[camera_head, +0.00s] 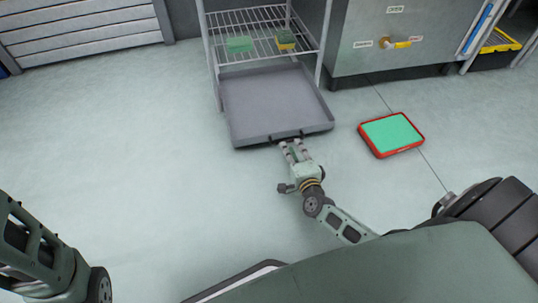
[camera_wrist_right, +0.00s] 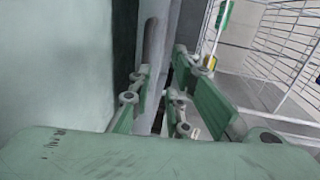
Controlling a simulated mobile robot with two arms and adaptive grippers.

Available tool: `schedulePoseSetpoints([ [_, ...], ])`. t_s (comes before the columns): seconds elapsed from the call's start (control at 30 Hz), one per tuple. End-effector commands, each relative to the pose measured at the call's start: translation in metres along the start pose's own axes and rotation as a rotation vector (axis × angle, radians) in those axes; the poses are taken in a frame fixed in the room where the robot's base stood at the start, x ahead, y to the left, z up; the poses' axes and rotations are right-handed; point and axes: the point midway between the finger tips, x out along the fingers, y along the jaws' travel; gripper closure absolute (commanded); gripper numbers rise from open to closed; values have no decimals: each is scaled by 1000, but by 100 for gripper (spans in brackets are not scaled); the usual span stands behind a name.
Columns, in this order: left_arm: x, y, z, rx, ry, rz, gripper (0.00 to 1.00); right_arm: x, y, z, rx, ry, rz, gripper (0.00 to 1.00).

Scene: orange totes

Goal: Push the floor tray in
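The grey floor tray (camera_head: 275,98) lies low at the foot of a wire rack. Its front part sticks out of the rack toward me, and its back part is under the lower shelf. My right gripper (camera_head: 291,146) is at the middle of the tray's front edge, by a dark handle (camera_head: 287,135). In the head view its two fingers point at the edge with a gap between them. The right wrist view shows the fingers (camera_wrist_right: 172,95) apart, with the tray edge close ahead; contact is unclear. My left arm shows at the lower left, its gripper out of view.
The wire rack (camera_head: 262,33) holds a green item (camera_head: 240,44) and a yellow-green item (camera_head: 285,40). A red-rimmed green tray (camera_head: 392,134) lies on the floor to the right. A grey cabinet (camera_head: 400,40) stands behind it. The floor left of the tray is clear.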

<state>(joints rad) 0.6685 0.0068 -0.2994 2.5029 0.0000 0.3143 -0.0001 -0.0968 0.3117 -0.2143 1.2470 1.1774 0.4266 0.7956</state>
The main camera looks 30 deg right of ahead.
Motion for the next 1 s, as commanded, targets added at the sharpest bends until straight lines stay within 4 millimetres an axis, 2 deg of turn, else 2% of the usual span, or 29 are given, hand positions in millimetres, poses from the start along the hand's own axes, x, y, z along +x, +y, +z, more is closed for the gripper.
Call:
schedulePoseSetpoints([
  [0.03, 1, 0, -2, 0, 5, 0, 8, -2, 11, -8, 9, 12, 21, 83],
  [0.13, -1, 1, -4, -1, 8, 1, 8, 0, 20, -13, 22, 20, 36, 83],
  [0.5, -26, 8, -14, -2, 19, 4, 8, 56, 24, -13, 21, 19, 34, 83],
  [0.6, -31, 9, -15, -2, 18, 3, 8, 66, 23, -12, 21, 18, 35, 83],
  [1.0, -33, 9, -16, -1, 17, 2, 8, 73, 21, -13, 19, 18, 36, 85],
])
